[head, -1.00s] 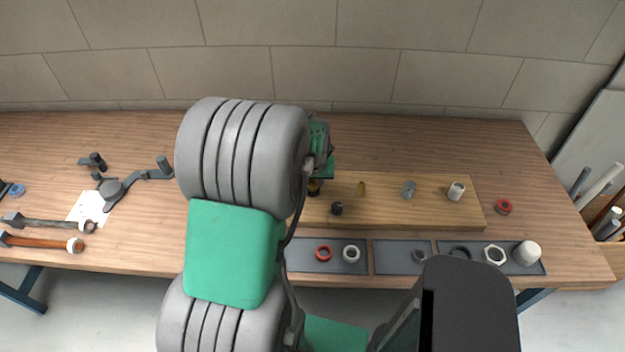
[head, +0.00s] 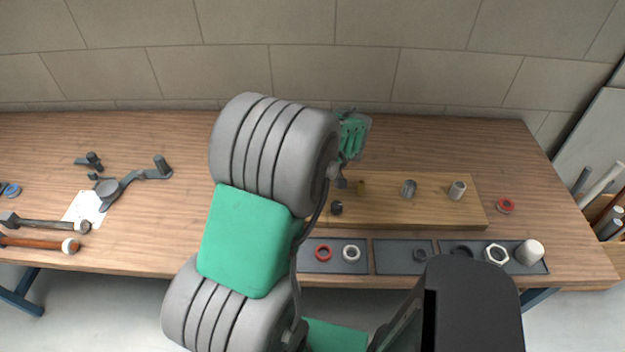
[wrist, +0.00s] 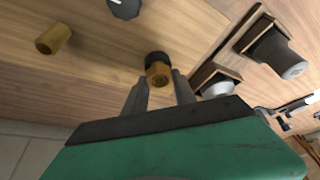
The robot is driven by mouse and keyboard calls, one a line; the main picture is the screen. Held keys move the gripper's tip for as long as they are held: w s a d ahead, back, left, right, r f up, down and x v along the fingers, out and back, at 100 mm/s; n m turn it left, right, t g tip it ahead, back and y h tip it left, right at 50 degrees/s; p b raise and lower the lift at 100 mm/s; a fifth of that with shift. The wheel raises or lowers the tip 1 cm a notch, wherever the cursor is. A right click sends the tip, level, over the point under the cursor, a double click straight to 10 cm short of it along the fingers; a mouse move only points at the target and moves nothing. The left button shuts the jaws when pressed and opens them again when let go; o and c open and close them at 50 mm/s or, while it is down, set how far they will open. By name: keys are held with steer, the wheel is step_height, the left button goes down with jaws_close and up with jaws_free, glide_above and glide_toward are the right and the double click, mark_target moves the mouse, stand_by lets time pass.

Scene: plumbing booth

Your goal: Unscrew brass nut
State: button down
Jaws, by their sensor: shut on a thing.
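The brass nut (wrist: 158,76) shows in the wrist view between my fingertips, with a black ring just beyond it. My gripper (wrist: 164,84) is shut on the nut, one grey finger on each side. Whether the nut is clear of the board cannot be told. In the head view my gripper (head: 343,183) is small and partly behind my arm, over the left part of the wooden board (head: 435,215). The nut is not clearly visible there.
A brass peg (head: 361,187) and a dark knob (head: 337,208) stand close by on the board, with grey fittings (head: 408,188) farther right. Grey trays (head: 404,262) with rings lie in front. Clamps (head: 108,189) and hammers (head: 45,225) are at left.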

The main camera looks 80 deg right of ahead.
steer(key=n+y, duration=0.1)
steer(key=n, duration=0.2)
steer(key=shift+d+t+b, duration=0.1)
steer(key=shift+t+b, duration=0.25)
steer(key=shift+t, duration=0.05)
steer(key=n+y, duration=0.1)
steer(key=n, duration=0.2)
steer(key=shift+s+d+f+b, duration=0.1)
steer(key=shift+b, duration=0.3)
steer(key=n+y, duration=0.1)
steer(key=n, duration=0.1)
steer(key=shift+n, duration=0.4)
steer(key=c, duration=0.9)
jaws_free()
steer(key=shift+r, duration=0.2)
steer(key=shift+o, duration=0.3)
steer(key=o, duration=0.7)
steer(key=shift+r, duration=0.15)
steer(key=shift+r+p, duration=1.6)
steer(key=shift+r, duration=0.75)
